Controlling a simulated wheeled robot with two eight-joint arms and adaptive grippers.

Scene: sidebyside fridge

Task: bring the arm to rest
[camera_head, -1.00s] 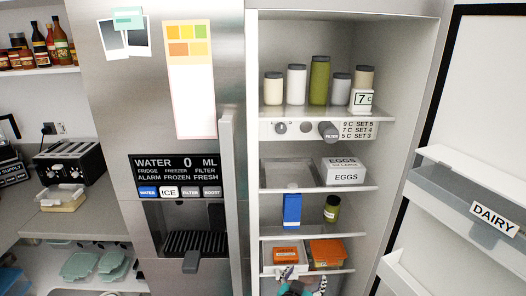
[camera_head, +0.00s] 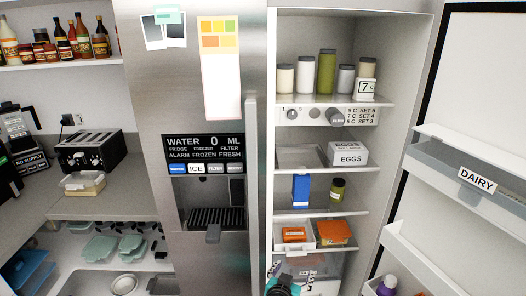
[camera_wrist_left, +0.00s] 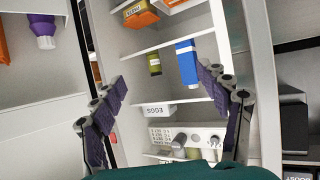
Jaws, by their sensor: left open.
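My left gripper (camera_head: 282,284) shows only in part at the bottom edge of the head view, in front of the lower part of the open fridge. In the left wrist view, its two dark, purple-padded fingers (camera_wrist_left: 165,108) stand wide apart with nothing between them, facing the fridge shelves. That view is upside down. The rest of the left arm is hidden below the head view. I do not see my right gripper.
The fridge door with the DAIRY bin (camera_head: 475,180) stands open on the right. Shelves hold jars (camera_head: 326,72), an eggs box (camera_head: 348,154), a blue carton (camera_head: 300,189), a green jar (camera_head: 337,190) and orange containers (camera_head: 333,232). The dispenser (camera_head: 210,205) and a counter with a toaster (camera_head: 90,152) lie left.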

